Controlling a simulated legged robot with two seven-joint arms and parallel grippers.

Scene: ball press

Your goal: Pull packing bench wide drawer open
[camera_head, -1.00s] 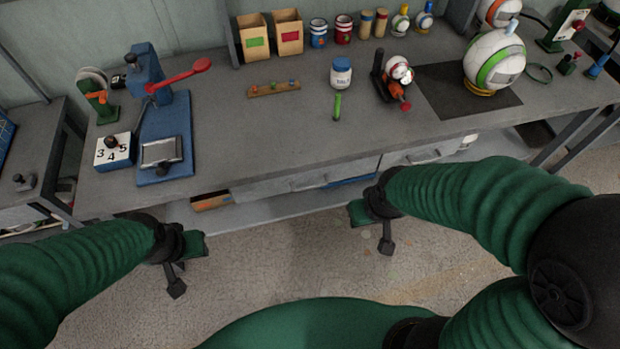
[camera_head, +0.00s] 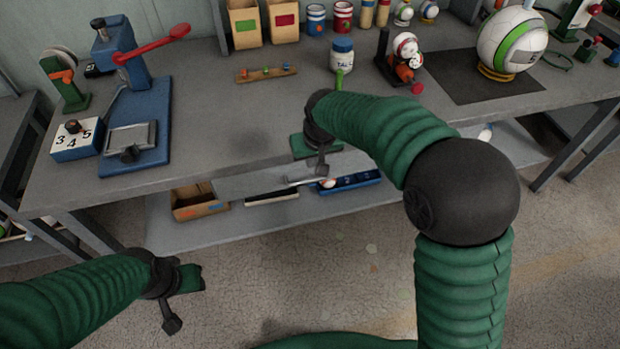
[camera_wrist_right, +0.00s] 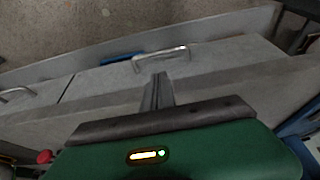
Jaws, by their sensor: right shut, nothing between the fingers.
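The packing bench (camera_head: 225,135) is grey. The wide drawer (camera_head: 248,182) is a grey front below its front edge, with a metal bar handle (camera_head: 303,181). The wrist view shows this handle (camera_wrist_right: 160,55) just past my right gripper (camera_wrist_right: 157,80). The drawer front looks flush with the bench. In the head view my right gripper (camera_head: 322,170) is at the bench front, close to the handle. It is shut and empty; whether it touches the handle I cannot tell. My left gripper (camera_head: 172,322) hangs over the floor, away from the bench; its fingers are unclear.
A second drawer handle (camera_wrist_right: 15,93) shows at left in the wrist view. The lower shelf holds a cardboard box (camera_head: 198,203) and a blue tray (camera_head: 350,182). A blue press (camera_head: 135,115), jars and a ball (camera_head: 510,40) stand on the bench. The floor in front is clear.

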